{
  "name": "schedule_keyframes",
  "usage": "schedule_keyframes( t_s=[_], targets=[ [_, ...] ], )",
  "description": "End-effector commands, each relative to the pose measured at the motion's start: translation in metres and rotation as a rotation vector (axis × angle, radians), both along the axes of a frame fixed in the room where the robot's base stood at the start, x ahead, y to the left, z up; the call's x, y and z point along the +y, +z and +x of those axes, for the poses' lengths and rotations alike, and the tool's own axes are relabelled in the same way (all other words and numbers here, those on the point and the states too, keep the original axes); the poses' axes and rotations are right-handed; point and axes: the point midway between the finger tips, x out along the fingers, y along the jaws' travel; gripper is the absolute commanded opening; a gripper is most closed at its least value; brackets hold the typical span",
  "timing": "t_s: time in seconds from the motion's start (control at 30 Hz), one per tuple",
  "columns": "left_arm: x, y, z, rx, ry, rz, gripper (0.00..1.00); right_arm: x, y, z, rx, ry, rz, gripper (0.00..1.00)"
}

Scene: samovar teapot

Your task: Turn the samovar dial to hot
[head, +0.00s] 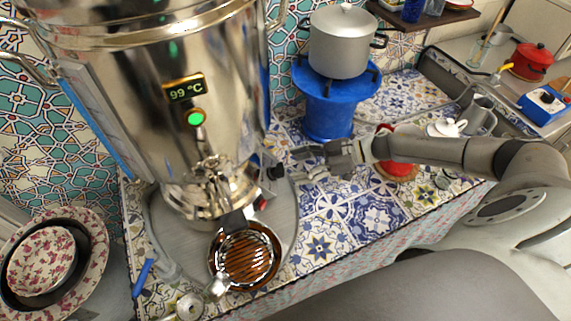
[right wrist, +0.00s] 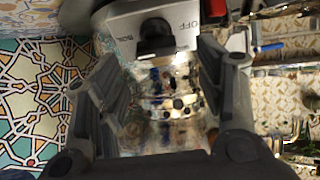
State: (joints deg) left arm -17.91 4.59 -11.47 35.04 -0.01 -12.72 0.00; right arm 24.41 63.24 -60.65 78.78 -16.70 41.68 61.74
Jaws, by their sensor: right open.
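The large shiny metal samovar (head: 150,100) fills the left of the head view, with a display reading 99 °C (head: 185,89) and a lit green light (head: 196,118). Its black dial (head: 275,172) sticks out low on its right side. In the right wrist view the dial (right wrist: 155,38) is on a pale panel marked OFF. My right gripper (head: 298,167) is open, just right of the dial and facing it. In the right wrist view my right gripper's (right wrist: 165,68) spread fingers lie either side of the dial, with gaps visible. My left gripper is not in view.
A brown-filled round vessel (head: 262,283) stands below the samovar tap (head: 215,185). A silver pot (head: 341,45) sits on a blue stove (head: 325,115) behind my right arm. A white teapot (head: 446,128) is at right. Patterned bowls (head: 42,262) are at lower left. Front tiles (head: 320,245) are clear.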

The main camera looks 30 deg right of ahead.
Motion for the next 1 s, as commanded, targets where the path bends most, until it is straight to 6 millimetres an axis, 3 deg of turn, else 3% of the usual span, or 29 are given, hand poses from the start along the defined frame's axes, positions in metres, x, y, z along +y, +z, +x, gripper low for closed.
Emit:
schedule_keyframes(
  t_s=[0.17,0.3,0.43,0.63,1.0],
  targets=[
    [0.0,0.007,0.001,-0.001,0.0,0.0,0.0,0.024,-0.01,0.013,0.0,0.0,0.001,0.62],
    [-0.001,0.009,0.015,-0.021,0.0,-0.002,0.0,0.033,-0.015,0.019,0.0,-0.001,0.0,0.62],
    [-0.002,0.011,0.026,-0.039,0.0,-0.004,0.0,0.035,-0.017,0.02,0.0,-0.002,-0.001,0.62],
    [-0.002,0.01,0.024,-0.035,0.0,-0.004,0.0,0.035,-0.017,0.02,0.0,-0.002,-0.001,0.62],
    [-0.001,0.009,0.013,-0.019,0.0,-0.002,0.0,0.035,-0.017,0.02,0.0,-0.001,-0.001,0.17]
  ],
)
